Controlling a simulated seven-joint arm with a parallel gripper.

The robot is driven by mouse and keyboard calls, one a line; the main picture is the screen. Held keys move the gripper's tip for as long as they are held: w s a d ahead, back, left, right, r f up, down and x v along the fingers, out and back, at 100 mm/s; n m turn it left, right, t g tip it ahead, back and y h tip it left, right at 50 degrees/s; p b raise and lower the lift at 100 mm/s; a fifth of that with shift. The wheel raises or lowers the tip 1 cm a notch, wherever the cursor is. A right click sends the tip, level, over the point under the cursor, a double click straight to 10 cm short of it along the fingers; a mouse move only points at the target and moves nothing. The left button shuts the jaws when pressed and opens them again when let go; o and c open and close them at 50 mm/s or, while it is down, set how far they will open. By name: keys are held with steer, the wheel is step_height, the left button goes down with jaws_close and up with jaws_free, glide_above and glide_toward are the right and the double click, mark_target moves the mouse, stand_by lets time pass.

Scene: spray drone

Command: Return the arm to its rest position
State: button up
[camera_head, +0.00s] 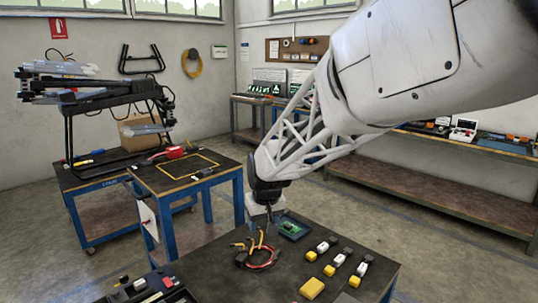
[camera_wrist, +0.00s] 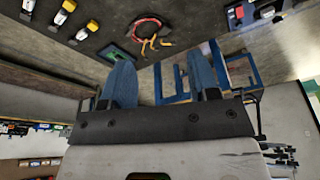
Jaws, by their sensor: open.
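My gripper (camera_wrist: 161,78) shows in the wrist view with its two blue fingers apart and nothing held between them. In the head view my white lattice arm reaches down from the upper right, and my gripper (camera_head: 266,212) hangs over the back part of the near dark-topped table (camera_head: 225,268). Its fingertips are small and hard to make out there.
A red and yellow cable bundle (camera_head: 262,256), a green circuit board (camera_head: 292,228), several yellow-and-white connectors (camera_head: 330,270) and a yellow block (camera_head: 312,288) lie on the near table. A blue-legged table (camera_head: 185,182) stands behind, left. A drone (camera_head: 95,85) sits farther left.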

steer(key=s+d+r+m, duration=0.1)
steer(key=s+d+r, duration=0.2)
steer(key=s+d, duration=0.5)
steer(key=s+d+r+m, duration=0.1)
steer(key=s+d+r, duration=0.3)
steer(key=s, duration=0.5)
steer(key=s+d+f+m, duration=0.1)
steer(key=s+d, duration=0.3)
steer(key=s, duration=0.4)
steer(key=s+d+f+m+h, duration=0.1)
steer(key=s+d, duration=0.3)
steer(key=s, duration=0.4)
steer(key=shift+s+f, duration=0.35)
steer(key=shift+f, duration=0.15)
